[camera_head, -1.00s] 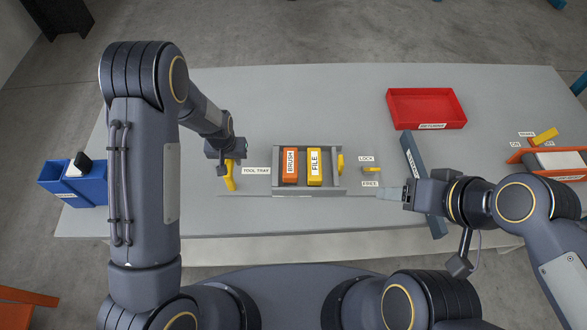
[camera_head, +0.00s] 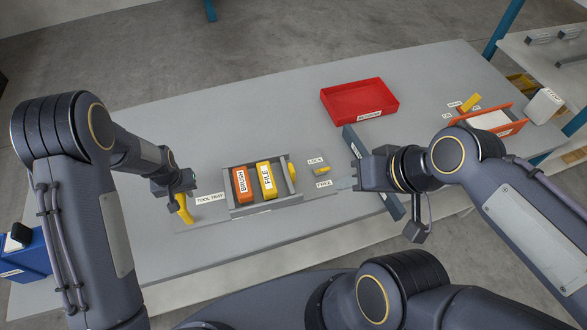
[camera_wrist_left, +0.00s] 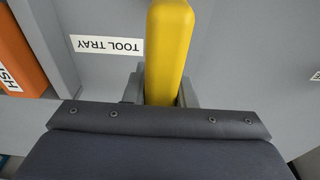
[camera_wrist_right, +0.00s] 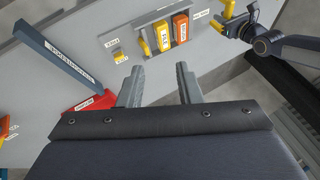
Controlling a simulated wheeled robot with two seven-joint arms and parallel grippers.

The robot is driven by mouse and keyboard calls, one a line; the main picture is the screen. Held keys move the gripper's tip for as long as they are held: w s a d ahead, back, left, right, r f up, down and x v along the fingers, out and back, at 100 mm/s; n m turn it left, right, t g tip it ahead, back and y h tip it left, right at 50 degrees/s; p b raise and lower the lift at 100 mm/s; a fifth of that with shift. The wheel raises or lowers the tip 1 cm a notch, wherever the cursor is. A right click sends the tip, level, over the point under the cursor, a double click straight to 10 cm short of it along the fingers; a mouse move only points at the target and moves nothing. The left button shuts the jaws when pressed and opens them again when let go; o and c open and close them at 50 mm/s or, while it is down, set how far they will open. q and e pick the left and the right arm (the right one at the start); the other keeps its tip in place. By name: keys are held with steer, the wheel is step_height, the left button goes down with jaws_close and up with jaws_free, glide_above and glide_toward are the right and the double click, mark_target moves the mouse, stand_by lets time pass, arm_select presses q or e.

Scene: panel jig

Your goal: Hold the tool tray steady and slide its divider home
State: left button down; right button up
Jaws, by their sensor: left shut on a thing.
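The grey tool tray (camera_head: 232,202) sits on the bench, holding an orange BRUSH block (camera_head: 241,183) and a yellow FILE block (camera_head: 267,180). My left gripper (camera_head: 182,192) is shut on the upright yellow handle (camera_head: 186,211) left of the tray; the handle fills the jaws in the left wrist view (camera_wrist_left: 168,50). A yellow tab (camera_head: 292,172) shows at the tray's right end, perhaps the divider's; the divider itself is not clear. My right gripper (camera_head: 342,184) is right of the tray, near the FREE label. Its fingers are apart and empty in the right wrist view (camera_wrist_right: 159,75).
A small yellow lock lever (camera_head: 321,170) lies between the LOCK and FREE labels. A blue-grey bar (camera_head: 360,150) lies close behind my right gripper. A red bin (camera_head: 340,112) stands behind, an orange tray (camera_head: 510,128) far right, a blue bin (camera_head: 30,250) left. The back-left bench is clear.

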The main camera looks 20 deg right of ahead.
steer(key=w+d+m, duration=0.1)
steer(key=w, duration=0.2)
steer(key=w+d+m+g+y, duration=0.1)
steer(key=w+m, duration=0.1)
steer(key=w+d+m+g, duration=0.1)
steer(key=w, duration=0.2)
steer(key=shift+w+m, duration=0.3)
steer(key=shift+m, duration=0.1)
jaws_close()
steer(key=w+d+f+m+g+y, duration=0.1)
steer(key=w+d+f+m+y, duration=0.1)
steer(key=w+d+f+m, duration=0.3)
steer(key=w+d+f+m+g+y, duration=0.1)
steer(key=w+f+m, duration=0.2)
steer(key=w+f, duration=0.45)
steer(key=m+g+y, duration=0.1)
steer(key=m, duration=0.2)
glide_toward(289, 174)
steer(key=f, duration=0.1)
steer(key=d+f, duration=0.1)
steer(key=f, duration=0.1)
steer(key=shift+s+d+f, duration=0.15)
steer(key=shift+f, duration=0.15)
steer(key=a, duration=0.2)
steer(key=shift+a+r, duration=0.1)
steer(key=shift+a, duration=0.8)
